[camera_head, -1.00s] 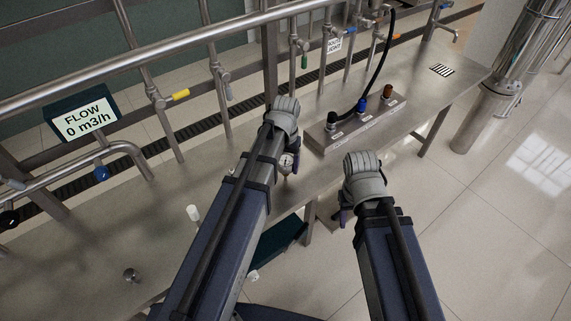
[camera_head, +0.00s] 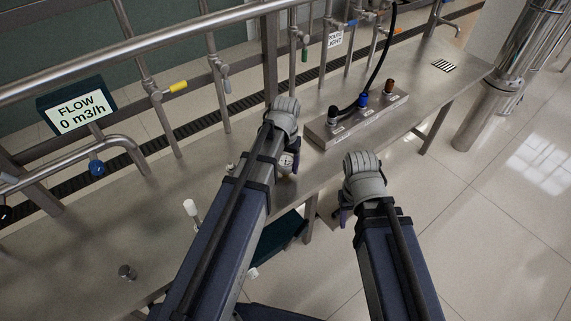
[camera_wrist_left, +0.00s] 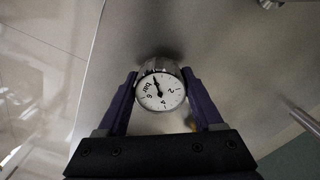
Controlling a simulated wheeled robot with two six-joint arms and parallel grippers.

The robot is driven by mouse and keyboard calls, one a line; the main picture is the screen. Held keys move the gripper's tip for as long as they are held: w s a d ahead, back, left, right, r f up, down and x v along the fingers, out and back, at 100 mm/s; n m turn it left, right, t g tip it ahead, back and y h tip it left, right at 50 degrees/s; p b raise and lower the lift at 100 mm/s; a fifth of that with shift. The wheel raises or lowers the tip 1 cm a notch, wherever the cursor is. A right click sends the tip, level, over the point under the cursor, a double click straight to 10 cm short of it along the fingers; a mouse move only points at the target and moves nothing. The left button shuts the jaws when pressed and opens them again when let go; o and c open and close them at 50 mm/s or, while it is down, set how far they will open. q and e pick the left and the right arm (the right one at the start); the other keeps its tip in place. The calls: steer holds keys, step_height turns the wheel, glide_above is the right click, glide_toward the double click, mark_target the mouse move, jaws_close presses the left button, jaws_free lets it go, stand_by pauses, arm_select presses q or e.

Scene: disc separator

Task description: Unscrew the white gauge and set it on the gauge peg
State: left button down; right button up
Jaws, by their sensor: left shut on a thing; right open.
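The white gauge (camera_wrist_left: 160,92) is a round dial with black numbers, a needle and a metal case. In the left wrist view it sits between the two fingers of my left gripper (camera_wrist_left: 161,85), which is shut on it. In the head view only a small part of the gauge (camera_head: 288,161) shows beside my left gripper (camera_head: 286,166), over the steel bench near its front edge. The gauge's underside is hidden. My right gripper (camera_head: 344,211) is open and empty, in front of the bench. I cannot tell which fitting is the gauge peg.
The steel bench (camera_head: 75,235) carries a white-topped stub (camera_head: 190,207) and a short metal peg (camera_head: 127,272). A labelled block with fittings (camera_head: 355,120) stands to the right of my left gripper. Pipes and a flow display (camera_head: 80,112) line the back.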

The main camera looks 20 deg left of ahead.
arm_select(q)
jaws_free()
steer(key=shift+f, duration=0.1)
step_height(320, 180, up, 8)
steer(key=p, duration=0.8)
step_height(320, 180, up, 4)
steer(key=p, duration=0.4)
steer(key=s+d+m+y, duration=0.1)
steer(key=s+d+m, duration=0.2)
steer(key=s+d, duration=0.7)
steer(key=s, duration=0.4)
steer(key=shift+s+d, duration=0.15)
steer(key=shift+d, duration=0.1)
